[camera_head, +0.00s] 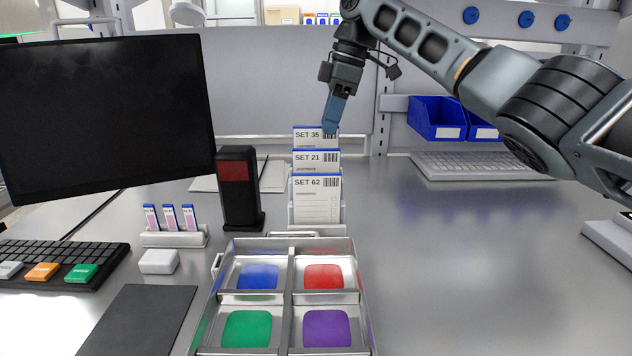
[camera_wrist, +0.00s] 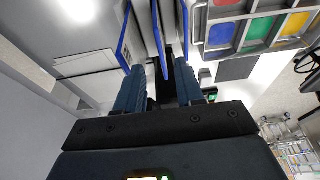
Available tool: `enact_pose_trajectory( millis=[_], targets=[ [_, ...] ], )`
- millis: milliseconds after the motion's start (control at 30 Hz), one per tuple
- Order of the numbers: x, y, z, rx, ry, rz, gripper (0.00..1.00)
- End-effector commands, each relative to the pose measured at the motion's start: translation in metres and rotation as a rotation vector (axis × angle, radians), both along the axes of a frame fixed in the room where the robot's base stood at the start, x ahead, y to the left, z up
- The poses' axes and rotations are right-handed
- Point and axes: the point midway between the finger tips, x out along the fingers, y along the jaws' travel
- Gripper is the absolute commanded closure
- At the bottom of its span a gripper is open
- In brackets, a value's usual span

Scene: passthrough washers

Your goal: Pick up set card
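Three white set cards with blue top edges stand one behind another in a holder (camera_head: 300,214): SET 62 (camera_head: 317,203) in front, SET 21 (camera_head: 312,158) in the middle, SET 35 (camera_head: 303,140) at the back. My gripper (camera_head: 331,128) points down at the top right of SET 35, covering part of its top edge. In the wrist view my gripper (camera_wrist: 160,88) is open, its two blue fingers apart. Blue card edges (camera_wrist: 159,45) show at and between the fingertips. I cannot tell which card, if any, lies between the fingers.
A metal tray (camera_head: 213,313) with blue, red, green and purple compartments lies in front of the holder. A black upright device (camera_head: 238,190) and a monitor (camera_head: 110,115) stand left. Blue bins (camera_head: 435,118) and a keyboard (camera_head: 480,165) are at the back right. The right tabletop is mostly clear.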

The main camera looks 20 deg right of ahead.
Motion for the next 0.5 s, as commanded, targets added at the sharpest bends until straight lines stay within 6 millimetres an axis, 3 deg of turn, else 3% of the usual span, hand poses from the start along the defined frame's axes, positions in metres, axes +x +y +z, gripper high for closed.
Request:
enact_pose_trajectory(
  millis=[500],
  targets=[
    [0.006, 0.021, -0.056, 0.000, 0.002, 0.001, 0.63]
  ],
)
